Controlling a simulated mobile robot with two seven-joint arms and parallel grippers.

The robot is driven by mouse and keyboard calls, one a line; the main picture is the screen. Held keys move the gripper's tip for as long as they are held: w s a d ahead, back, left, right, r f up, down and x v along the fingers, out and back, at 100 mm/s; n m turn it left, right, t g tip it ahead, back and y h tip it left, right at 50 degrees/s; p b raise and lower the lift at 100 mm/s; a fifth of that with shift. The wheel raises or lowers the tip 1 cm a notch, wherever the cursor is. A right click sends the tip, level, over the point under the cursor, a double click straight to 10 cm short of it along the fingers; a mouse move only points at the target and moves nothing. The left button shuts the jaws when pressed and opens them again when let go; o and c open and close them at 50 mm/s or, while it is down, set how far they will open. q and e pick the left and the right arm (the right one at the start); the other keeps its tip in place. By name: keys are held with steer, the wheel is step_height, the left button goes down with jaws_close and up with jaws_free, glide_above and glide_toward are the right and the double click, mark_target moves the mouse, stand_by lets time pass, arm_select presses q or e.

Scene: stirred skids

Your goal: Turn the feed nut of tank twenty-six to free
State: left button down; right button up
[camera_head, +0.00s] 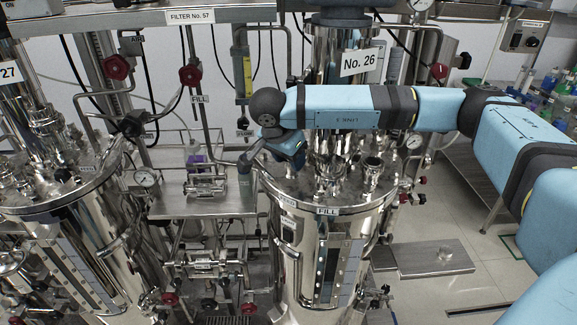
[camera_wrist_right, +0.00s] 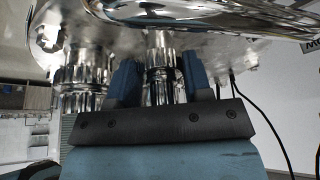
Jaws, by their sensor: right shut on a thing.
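Tank twenty-six, a shiny steel vessel (camera_head: 285,245), stands in the middle of the head view under a "No. 26" sign (camera_head: 361,61). My right gripper (camera_head: 290,163) is at the left part of its lid, its fingertips hard to make out there. In the right wrist view its two blue fingers (camera_wrist_right: 160,85) stand on either side of a ribbed metal nut (camera_wrist_right: 160,82), shut on it. The nut looks like the feed nut, but I cannot read a label on it. In the head view the gripper and wrist hide it. My left gripper is not in view.
Another metal fitting (camera_wrist_right: 82,78) stands close left of the fingers in the right wrist view. A large polished cylinder (camera_wrist_right: 200,14) crosses above. Tank 27 (camera_head: 100,245) stands at the left. Red valve knobs (camera_head: 190,74) and pipes fill the back.

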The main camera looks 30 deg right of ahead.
steer(key=n+b, duration=0.1)
steer(key=n+t+b, duration=0.1)
steer(key=shift+s+d+f+n+b, duration=0.15)
steer(key=shift+f+n+b, duration=0.1)
steer(key=shift+n+b, duration=0.15)
steer(key=shift+n+t+y+b, duration=0.3)
steer(key=shift+n+b, duration=0.45)
steer(key=shift+n, duration=0.15)
steer(key=n+b, duration=0.1)
steer(key=n, duration=0.1)
steer(key=n+t+y+b, duration=0.1)
steer(key=n+b, duration=0.1)
steer(key=n+y+b, duration=0.1)
steer(key=n+b, duration=0.1)
steer(key=shift+s+d+r+t, duration=0.1)
steer(key=shift+s+d+t, duration=0.1)
steer(key=shift+d+t, duration=0.1)
steer(key=n+y+b, duration=0.1)
steer(key=n, duration=0.1)
steer(key=shift+n, duration=0.4)
steer(key=shift+d+r+n+y+b, duration=0.15)
steer(key=shift+n+y+b, duration=0.35)
steer(key=shift+n, duration=0.8)
steer(key=o, duration=0.9)
